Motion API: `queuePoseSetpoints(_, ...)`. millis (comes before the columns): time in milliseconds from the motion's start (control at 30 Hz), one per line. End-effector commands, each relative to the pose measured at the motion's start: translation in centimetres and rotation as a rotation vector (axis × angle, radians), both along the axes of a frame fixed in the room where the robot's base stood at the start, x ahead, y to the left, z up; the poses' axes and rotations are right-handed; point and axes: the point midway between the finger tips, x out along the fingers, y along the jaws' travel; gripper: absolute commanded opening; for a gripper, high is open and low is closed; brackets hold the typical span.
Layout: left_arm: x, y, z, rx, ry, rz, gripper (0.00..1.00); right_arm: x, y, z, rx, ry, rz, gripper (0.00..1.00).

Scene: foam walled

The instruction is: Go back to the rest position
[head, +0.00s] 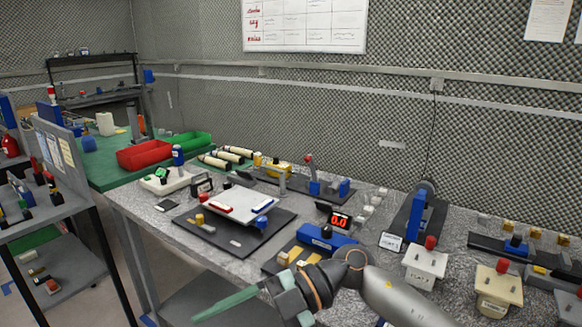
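My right gripper (250,311) is at the bottom centre of the head view, in front of the workbench's near edge. Its arm (395,297) comes in from the lower right. One long green finger points to the lower left. A second green finger part shows to its right, apart from it and cut off by the frame's bottom edge. The gripper looks open, and nothing shows between the fingers. My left gripper and arm are not in view.
The grey speckled workbench (150,212) holds a white plate device (235,202) on a black base, a blue scale (327,236) with a red display, a blue press (414,216) and button boxes (424,266). Red (145,154) and green bins (187,142) stand behind. A shelf cart (45,215) is at left.

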Motion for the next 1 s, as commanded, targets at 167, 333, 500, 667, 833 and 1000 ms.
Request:
queuePoseSetpoints(167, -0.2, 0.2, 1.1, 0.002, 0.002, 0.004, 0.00, 0.8, 0.7, 3.0, 0.388, 0.158, -0.201, 0.71)
queuePoseSetpoints(333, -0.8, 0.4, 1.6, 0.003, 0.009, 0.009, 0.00, 4.2, -1.8, 3.3, 0.638, 0.307, -0.515, 0.71)
queuePoseSetpoints(500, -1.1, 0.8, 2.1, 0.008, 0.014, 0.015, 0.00, 7.7, -6.7, -0.6, 0.737, 0.459, -0.902, 0.71)
queuePoseSetpoints(667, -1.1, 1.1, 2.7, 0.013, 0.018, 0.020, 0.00, 8.7, -12.3, -7.7, 0.679, 0.607, -1.283, 0.71)
queuePoseSetpoints(833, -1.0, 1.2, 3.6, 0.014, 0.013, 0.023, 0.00, 5.3, -18.4, -17.4, 0.459, 0.773, -1.647, 0.71)
queuePoseSetpoints(1000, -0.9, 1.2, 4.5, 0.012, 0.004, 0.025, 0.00, -1.8, -23.1, -25.7, 0.151, 0.924, -1.885, 0.71)
